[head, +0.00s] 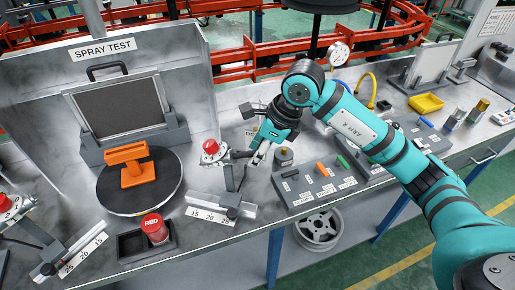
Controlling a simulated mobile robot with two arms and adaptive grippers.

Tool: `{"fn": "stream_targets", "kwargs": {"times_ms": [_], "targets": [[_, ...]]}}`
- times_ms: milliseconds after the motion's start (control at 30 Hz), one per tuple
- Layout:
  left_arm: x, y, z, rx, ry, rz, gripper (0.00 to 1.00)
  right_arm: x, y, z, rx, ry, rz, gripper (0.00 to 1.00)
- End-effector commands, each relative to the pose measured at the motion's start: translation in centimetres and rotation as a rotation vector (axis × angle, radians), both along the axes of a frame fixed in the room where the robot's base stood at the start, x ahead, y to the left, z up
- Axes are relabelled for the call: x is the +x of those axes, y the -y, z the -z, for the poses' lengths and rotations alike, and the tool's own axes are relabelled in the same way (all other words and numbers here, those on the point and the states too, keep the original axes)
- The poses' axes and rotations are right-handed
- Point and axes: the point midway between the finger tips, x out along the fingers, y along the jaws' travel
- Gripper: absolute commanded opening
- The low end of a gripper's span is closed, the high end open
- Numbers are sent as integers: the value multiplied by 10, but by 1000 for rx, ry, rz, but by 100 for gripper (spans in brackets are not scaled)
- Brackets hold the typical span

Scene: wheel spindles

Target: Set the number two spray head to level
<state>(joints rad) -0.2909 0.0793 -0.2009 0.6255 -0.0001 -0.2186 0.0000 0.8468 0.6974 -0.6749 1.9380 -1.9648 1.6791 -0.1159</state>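A spray head with a red cap (211,149) stands on a dark post near the middle of the bench, tilted, with a dark part reaching right. Its post rises from a slide on a white scale rail (200,211) marked 15, 20, 25. A second red-capped spray head (8,203) is at the left edge, with its own scale rail (82,251). I cannot read which is number two. My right gripper (258,158) points down just right of the middle spray head, close to its dark part; contact and finger gap are unclear. My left gripper is not in view.
A round turntable (165,192) carries an orange part (137,173) before the "SPRAY TEST" booth. A red cup (154,228) sits in a dark tray. A grey control block (310,187) with coloured pieces lies right, below my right arm. A yellow tray (426,104) is farther right.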

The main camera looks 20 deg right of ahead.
Motion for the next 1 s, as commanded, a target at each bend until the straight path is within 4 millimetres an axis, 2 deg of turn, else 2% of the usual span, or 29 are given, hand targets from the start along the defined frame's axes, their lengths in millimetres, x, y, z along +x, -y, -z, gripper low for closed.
{"fn": "stream_targets", "kwargs": {"times_ms": [133, 333, 633, 1000], "targets": [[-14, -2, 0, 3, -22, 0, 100, 1, -1, 5, -1, -1, 0, 38], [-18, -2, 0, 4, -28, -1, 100, 1, -1, 5, 0, 1, 0, 38], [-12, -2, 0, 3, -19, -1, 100, 1, -1, 5, 0, 0, 0, 0], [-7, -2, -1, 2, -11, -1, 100, 1, -2, 5, 0, 0, -2, 0]]}}
